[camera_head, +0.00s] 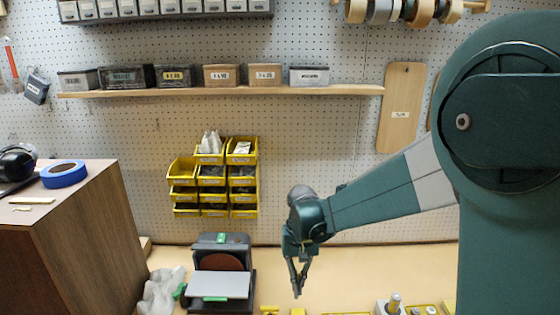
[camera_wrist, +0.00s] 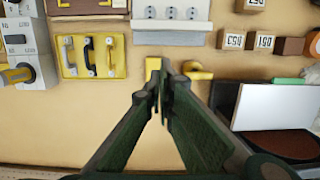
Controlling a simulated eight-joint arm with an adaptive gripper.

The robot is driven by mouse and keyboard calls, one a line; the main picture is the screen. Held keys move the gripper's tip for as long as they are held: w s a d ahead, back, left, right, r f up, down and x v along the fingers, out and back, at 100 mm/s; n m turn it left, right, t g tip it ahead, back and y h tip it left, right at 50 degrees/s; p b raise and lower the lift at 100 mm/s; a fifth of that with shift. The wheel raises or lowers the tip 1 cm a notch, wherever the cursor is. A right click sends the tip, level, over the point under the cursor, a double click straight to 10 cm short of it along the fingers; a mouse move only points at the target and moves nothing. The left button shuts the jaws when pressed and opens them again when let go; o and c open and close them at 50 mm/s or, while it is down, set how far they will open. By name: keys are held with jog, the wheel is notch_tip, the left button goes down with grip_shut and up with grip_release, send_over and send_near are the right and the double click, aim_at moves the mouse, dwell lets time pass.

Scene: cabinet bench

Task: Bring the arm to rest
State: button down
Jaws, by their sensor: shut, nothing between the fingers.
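My gripper (camera_head: 298,290) hangs from the end of my green arm, fingers pointing down, in the middle of the head view. It is in the air over the bench (camera_head: 400,265), to the right of a sander-like machine. In the wrist view my gripper (camera_wrist: 160,72) has its fingertips together with nothing between them. A small yellow block (camera_wrist: 153,64) shows just behind the fingertips; I cannot tell the gap between them.
A machine with a grey plate (camera_head: 219,285) stands left of my gripper, beside a crumpled cloth (camera_head: 162,290). A brown cabinet (camera_head: 75,235) stands far left. Yellow bins (camera_head: 212,180) hang behind. A panel with handles (camera_wrist: 90,56) lies on the bench.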

jog(key=s+d+r+t, duration=0.4)
jog(key=s+d+r, duration=0.45)
jog(key=r, duration=0.25)
jog(key=s+d+r+t, duration=0.2)
jog(key=s+d, duration=0.2)
jog(key=s, duration=0.2)
jog(key=s+d+r+t, duration=0.2)
jog(key=s+d+t, duration=0.1)
jog(key=s, duration=0.4)
jog(key=shift+s+d, duration=0.3)
jog(key=shift+d, duration=0.1)
dwell(1.3)
